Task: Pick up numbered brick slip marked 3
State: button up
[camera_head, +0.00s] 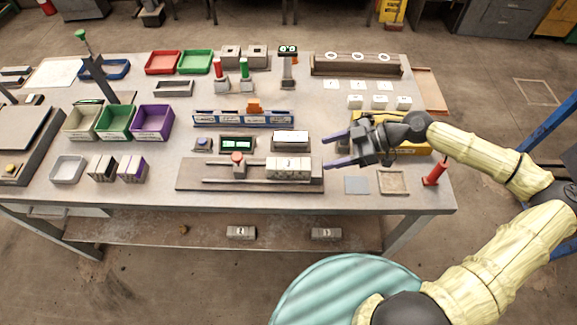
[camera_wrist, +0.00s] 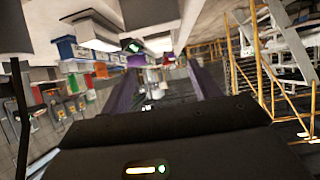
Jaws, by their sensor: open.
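Two small grey blocks with white number labels lie apart on the lower shelf under the bench. The left block (camera_head: 241,232) seems to read 2. The right block (camera_head: 326,234) may read 3, but its mark is too small to be sure. My gripper (camera_head: 327,152) is open and empty above the bench top, right of centre, with its purple fingers pointing left. In the wrist view my gripper (camera_wrist: 165,87) has its fingers spread, with no brick between them.
The bench top (camera_head: 410,205) carries coloured bins, trays and a railed fixture (camera_head: 190,178) left of my gripper. Several white cards and labelled cubes (camera_head: 379,101) sit behind it. A red-topped post (camera_head: 435,172) stands at the right edge. The lower shelf (camera_head: 285,238) is mostly bare.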

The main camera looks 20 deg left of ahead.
aim_at(290, 163)
jog(key=p+x, duration=0.1)
jog(key=x, duration=0.6)
jog(key=shift+s+a+f, duration=0.1)
jog(key=shift+a+f, duration=0.05)
jog(key=shift+a, duration=0.15)
jog(key=shift+p, duration=0.3)
jog(key=shift+s+a, duration=0.1)
jog(key=shift+a, duration=0.2)
jog(key=p+x, duration=0.2)
jog(key=x, duration=0.2)
jog(key=shift+a+f, duration=0.1)
jog(key=shift+a, duration=0.1)
jog(key=shift+f, duration=0.1)
jog(key=shift+s, duration=0.15)
jog(key=c, duration=1.2)
